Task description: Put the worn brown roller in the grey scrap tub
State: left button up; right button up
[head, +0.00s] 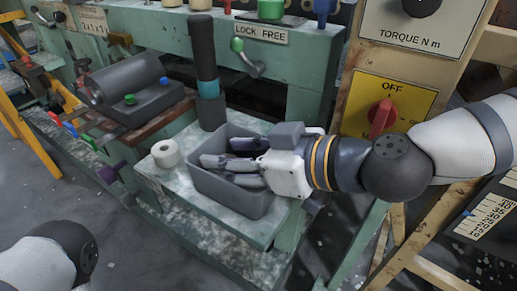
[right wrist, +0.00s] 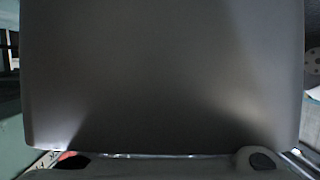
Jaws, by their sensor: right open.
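The grey scrap tub (head: 228,197) stands on the pale ledge of the green machine, in the middle of the head view. My right gripper (head: 219,168) reaches in from the right, with its fingers over the tub's opening and partly within its rim. It is open, and I see nothing between its fingers. I cannot make out a brown roller; the gripper hides part of the tub's inside. In the right wrist view a plain grey surface (right wrist: 165,80) fills most of the picture; I cannot tell what it is. My left gripper is out of view.
A white roll (head: 166,154) stands on the ledge left of the tub. A dark post with a teal band (head: 207,88) rises behind the tub. A grey cylinder on a block (head: 125,78) is at the left. A panel with a red switch (head: 381,117) stands behind my right arm.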

jog(key=p+v, duration=0.1)
jog(key=v, duration=0.3)
jog(key=r+p+v, duration=0.1)
jog(key=v, duration=0.4)
jog(key=shift+w+a+f, duration=0.1)
jog(key=shift+w+a, duration=0.05)
jog(key=shift+w, duration=0.05)
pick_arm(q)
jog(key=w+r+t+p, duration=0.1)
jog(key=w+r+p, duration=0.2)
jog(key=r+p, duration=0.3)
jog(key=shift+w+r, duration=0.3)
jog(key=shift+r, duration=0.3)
pick_arm(e)
jog(key=v, duration=0.3)
jog(key=shift+s+f, duration=0.1)
jog(key=shift+s, duration=0.1)
